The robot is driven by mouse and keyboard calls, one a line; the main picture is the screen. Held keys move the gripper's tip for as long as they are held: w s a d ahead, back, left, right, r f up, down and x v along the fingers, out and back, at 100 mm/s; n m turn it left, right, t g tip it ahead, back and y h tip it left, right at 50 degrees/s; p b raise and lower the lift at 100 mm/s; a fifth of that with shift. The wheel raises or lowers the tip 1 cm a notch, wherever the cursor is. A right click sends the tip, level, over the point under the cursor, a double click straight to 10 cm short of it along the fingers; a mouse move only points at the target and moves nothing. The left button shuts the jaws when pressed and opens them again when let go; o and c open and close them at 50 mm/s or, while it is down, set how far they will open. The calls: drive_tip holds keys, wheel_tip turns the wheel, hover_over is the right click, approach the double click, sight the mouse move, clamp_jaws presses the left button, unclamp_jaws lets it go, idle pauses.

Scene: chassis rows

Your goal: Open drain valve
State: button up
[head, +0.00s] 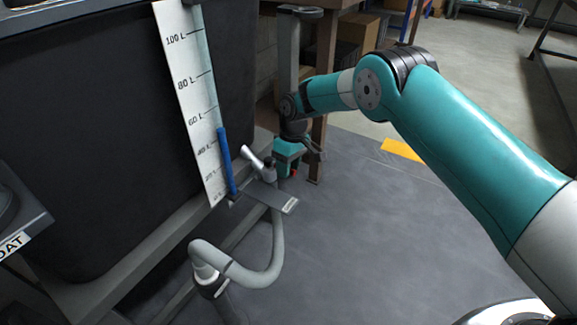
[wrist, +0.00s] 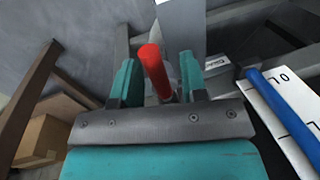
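The red valve handle (wrist: 155,72) shows in the wrist view between the two teal fingers of my gripper (wrist: 160,75). It lies nearer the left finger, and a gap shows on its right. My gripper is open; I cannot tell whether a finger touches the handle. In the head view my gripper (head: 289,160) is beside the drain valve (head: 268,168), and only a small red bit of the handle shows beneath it. The valve body is mostly hidden in the wrist view. The grey drain pipe (head: 265,275) curves below.
A black tank (head: 110,120) fills the left, with a white level scale (head: 188,95) and blue level bar (head: 227,160). A grey bracket with a small label (head: 275,197) juts out under the valve. A brown post (head: 322,110) stands behind my gripper. Grey floor is open to the right.

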wheel_tip(320, 180, up, 12)
drive_tip(key=w+d+p, duration=0.1)
drive_tip(key=p, duration=0.2)
drive_tip(key=shift+w+d, duration=0.3)
drive_tip(key=shift+w, duration=0.05)
